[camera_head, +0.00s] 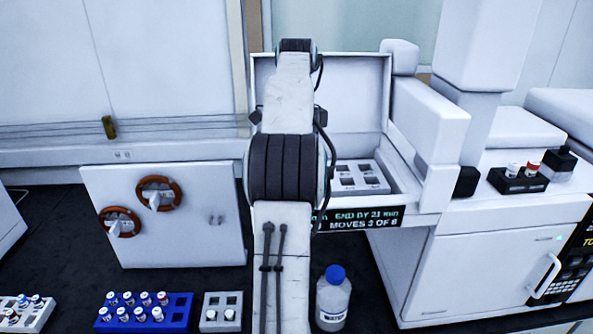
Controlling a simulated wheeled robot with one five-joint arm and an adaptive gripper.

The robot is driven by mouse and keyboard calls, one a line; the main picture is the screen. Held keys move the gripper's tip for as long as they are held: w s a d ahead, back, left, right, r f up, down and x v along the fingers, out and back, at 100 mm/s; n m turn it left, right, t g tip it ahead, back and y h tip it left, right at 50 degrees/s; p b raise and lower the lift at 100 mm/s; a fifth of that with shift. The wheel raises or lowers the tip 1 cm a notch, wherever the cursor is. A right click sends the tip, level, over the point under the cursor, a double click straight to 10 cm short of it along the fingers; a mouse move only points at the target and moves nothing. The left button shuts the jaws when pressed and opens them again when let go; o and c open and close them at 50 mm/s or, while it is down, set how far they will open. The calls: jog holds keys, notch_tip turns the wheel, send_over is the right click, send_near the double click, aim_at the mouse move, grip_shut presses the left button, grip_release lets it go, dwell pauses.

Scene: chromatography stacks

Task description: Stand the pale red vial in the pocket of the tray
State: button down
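A vial with a white cap and a red band (533,168) stands in a small black rack (520,184) at the right; I cannot tell if it is the pale red vial. A grey tray (381,186) with square pockets sits inside the open white instrument, partly hidden behind my arm. Another grey block (236,299) with square pockets stands on the bench and holds white-capped vials in its front pockets. I cannot tell which of these is the task's tray. My arm rises through the middle of the view; my gripper does not show.
A blue rack (178,305) and a pale rack (22,321) hold several vials at lower left. A blue-capped bottle (333,300) stands right of my arm. The instrument's raised lid (352,95) is behind my arm. A display (358,217) reads "MOVES 3 OF 8".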

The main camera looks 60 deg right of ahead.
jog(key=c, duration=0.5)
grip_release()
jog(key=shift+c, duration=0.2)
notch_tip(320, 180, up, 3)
jog(key=p, duration=0.3)
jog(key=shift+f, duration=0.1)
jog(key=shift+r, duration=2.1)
